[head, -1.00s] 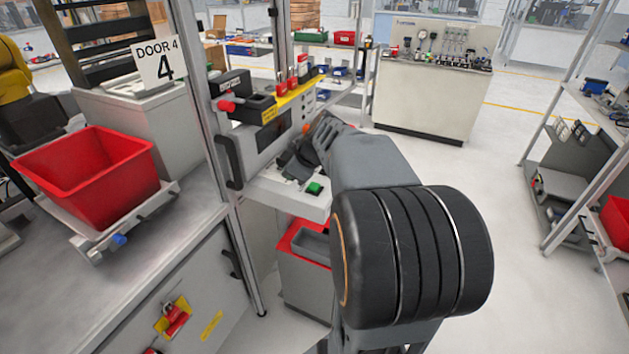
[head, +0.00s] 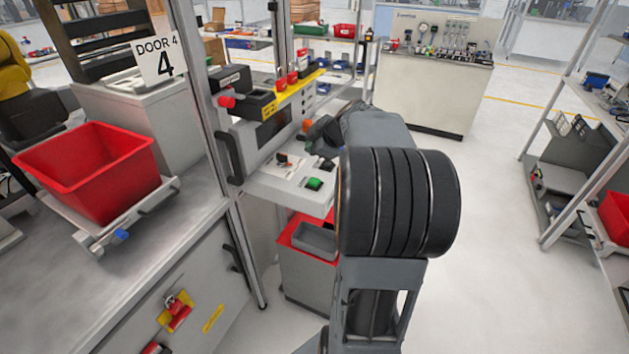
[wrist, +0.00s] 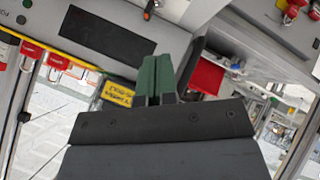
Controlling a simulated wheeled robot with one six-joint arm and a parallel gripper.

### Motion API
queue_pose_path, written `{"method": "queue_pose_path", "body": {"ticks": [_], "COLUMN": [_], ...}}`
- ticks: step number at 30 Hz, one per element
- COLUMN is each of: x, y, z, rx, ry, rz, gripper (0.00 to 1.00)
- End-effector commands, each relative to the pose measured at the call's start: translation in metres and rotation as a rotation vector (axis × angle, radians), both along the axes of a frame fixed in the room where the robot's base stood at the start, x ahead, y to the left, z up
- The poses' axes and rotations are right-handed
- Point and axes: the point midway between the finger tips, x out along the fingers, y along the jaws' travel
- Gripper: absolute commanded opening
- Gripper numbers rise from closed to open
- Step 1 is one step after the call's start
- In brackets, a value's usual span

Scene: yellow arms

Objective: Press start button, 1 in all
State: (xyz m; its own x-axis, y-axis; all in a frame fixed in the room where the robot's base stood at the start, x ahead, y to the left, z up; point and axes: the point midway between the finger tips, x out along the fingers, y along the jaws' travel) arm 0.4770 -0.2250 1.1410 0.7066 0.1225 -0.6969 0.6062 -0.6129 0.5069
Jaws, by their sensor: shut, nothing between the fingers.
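A green button (head: 314,184) sits on the sloping top of a light grey control panel (head: 262,187), beside the glass-framed cell in the head view. A black button (head: 328,166) and a small dark switch (head: 283,160) are on the same panel. The fingers appear apart from the green button. I cannot make out the green button for certain in the wrist view.
An upright post and a black handle (head: 231,158) stand left of the panel. Red padlocks (head: 292,77) hang on a yellow-edged bar above it. A red crate (head: 88,172) sits at left.

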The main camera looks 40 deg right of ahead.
Motion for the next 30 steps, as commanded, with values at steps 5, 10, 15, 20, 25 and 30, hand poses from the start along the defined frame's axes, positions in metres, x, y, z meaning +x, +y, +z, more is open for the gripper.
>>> {"method": "queue_pose_path", "body": {"ticks": [5, 10, 15, 20, 25, 30], "x": [0.000, 0.000, 0.000, 0.000, 0.000, 0.000], "y": [0.000, 0.000, 0.000, 0.000, 0.000, 0.000], "z": [-0.024, -0.047, -0.067, -0.074, -0.078, -0.078], "rx": [0.002, 0.002, -0.001, -0.001, -0.001, 0.000], "ry": [0.002, 0.002, -0.002, -0.001, 0.000, 0.000], "rz": [0.001, 0.000, 0.000, 0.000, 0.001, 0.000], "gripper": [0.00, 0.00, 0.00, 0.00, 0.00, 0.00]}}
